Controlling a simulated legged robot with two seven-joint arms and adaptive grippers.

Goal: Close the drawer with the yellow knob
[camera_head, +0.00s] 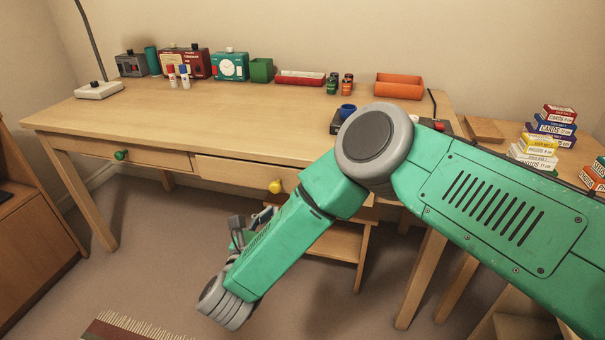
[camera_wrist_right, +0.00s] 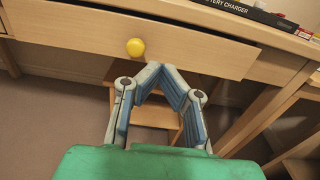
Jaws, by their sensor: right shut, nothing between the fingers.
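The drawer with the yellow knob (camera_head: 240,172) is in the desk front, and it stands out a little from the desk in the head view. Its yellow knob (camera_head: 275,187) shows left of my right arm. In the right wrist view the drawer front (camera_wrist_right: 200,50) crosses the upper part, with the yellow knob (camera_wrist_right: 135,47) on it. My right gripper (camera_wrist_right: 160,68) is shut and empty, its fingertips just below the drawer front and right of the knob in that view. In the head view my right gripper (camera_head: 262,215) is partly hidden by my arm. My left gripper is not in view.
A second drawer with a green knob (camera_head: 121,155) is to the left. The desk top (camera_head: 230,120) holds boxes, bottles and trays at the back. A wooden stool (camera_head: 335,240) stands under the desk. Card boxes (camera_head: 540,145) are stacked at right.

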